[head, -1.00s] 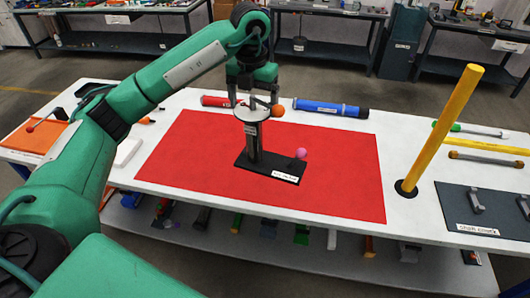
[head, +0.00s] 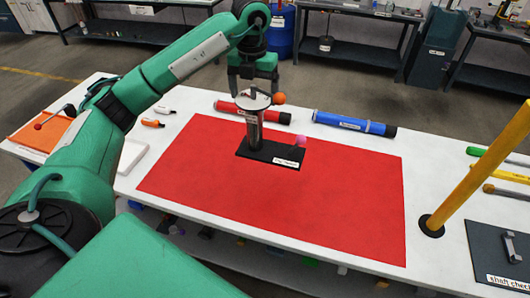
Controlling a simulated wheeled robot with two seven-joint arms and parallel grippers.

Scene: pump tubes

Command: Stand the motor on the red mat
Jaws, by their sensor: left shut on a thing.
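The motor (head: 253,127) is an upright grey cylinder with a small label. A black foot plate (head: 270,153) with a label and a pink ball is at its lower end, and an orange ball is near its top. My left gripper (head: 255,97) is shut at its top. The foot plate appears in front of the back left part of the red mat (head: 335,205). It looks held above the mat, but the gap below it is hard to judge. The fingertips are partly hidden by the motor's top. My right gripper is not in view.
A red tube (head: 270,116) and a blue tube (head: 350,123) lie behind the mat. A yellow post (head: 480,170) stands to its right, beside a dark pad (head: 498,250). A white tray (head: 130,156) lies to its left. The front and right of the mat are clear.

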